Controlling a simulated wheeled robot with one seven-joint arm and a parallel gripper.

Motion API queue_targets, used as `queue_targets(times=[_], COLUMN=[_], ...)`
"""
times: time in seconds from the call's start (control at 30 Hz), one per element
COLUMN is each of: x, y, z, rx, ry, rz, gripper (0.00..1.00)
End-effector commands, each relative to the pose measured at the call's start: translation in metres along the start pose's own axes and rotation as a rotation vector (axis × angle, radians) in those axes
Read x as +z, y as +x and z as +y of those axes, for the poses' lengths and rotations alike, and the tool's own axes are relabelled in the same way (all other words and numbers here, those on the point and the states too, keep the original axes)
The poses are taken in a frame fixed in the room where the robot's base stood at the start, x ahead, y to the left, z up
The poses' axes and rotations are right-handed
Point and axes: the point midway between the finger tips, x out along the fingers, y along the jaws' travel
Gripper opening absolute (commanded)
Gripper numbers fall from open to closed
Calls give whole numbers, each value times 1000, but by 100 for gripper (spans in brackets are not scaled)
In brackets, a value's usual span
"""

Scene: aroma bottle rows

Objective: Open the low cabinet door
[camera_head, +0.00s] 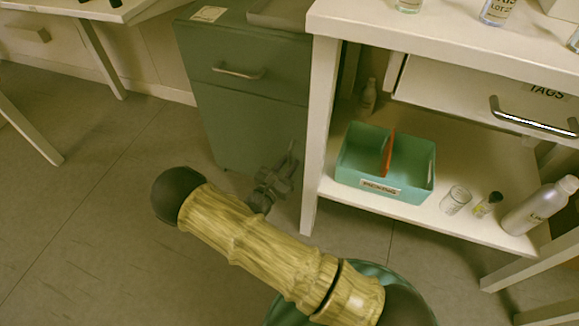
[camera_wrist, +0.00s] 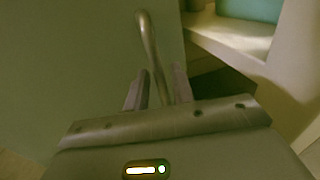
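The low cabinet is a green unit (camera_head: 255,75) with a drawer on top and a plain door (camera_head: 245,130) below it. The door looks shut. My gripper (camera_head: 285,168) is low in front of the door's right side in the head view. In the wrist view, a metal bar handle (camera_wrist: 147,35) stands upright on the green door. Its lower end runs down between the two fingers of my gripper (camera_wrist: 160,80). The fingers stand apart, with the bar between them; firm contact is not visible.
A white table leg (camera_head: 318,130) stands just right of the cabinet. The lower shelf (camera_head: 470,170) holds a teal tray (camera_head: 360,178), a glass, a small bottle and a silver bottle (camera_head: 540,205). The drawer has its own handle (camera_head: 238,73). Floor at left is clear.

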Motion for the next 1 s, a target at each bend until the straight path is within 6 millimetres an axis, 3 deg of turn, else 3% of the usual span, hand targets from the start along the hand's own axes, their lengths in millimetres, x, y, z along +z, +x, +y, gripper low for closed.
queue_targets(times=[0.37,0.5,1.0], x=[1,1,0], y=[9,8,3], z=[0,0,-2], rx=[0,0,-24], ry=[0,-1,-1], rz=[0,0,1], gripper=[25,0,0])
